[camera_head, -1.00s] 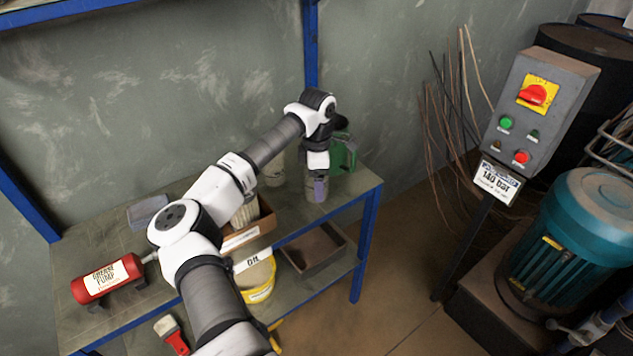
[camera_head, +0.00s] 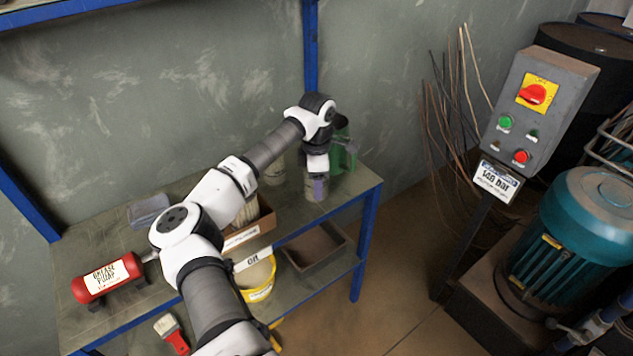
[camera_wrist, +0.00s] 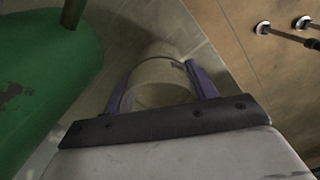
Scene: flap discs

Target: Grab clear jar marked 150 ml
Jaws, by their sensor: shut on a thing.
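The clear jar (camera_wrist: 158,82) is between my gripper's two purple fingers in the wrist view. It looks pale and see-through, and no 150 ml mark can be read. My gripper (camera_wrist: 160,85) is shut on it, one finger on each side. In the head view my gripper (camera_head: 318,188) is low at the right end of the shelf's top, around the jar (camera_head: 311,194). I cannot tell whether the jar touches the shelf top.
A green container (camera_head: 342,155) stands close behind the gripper, large at left in the wrist view (camera_wrist: 40,80). Another pale jar (camera_head: 275,172) stands left of it.

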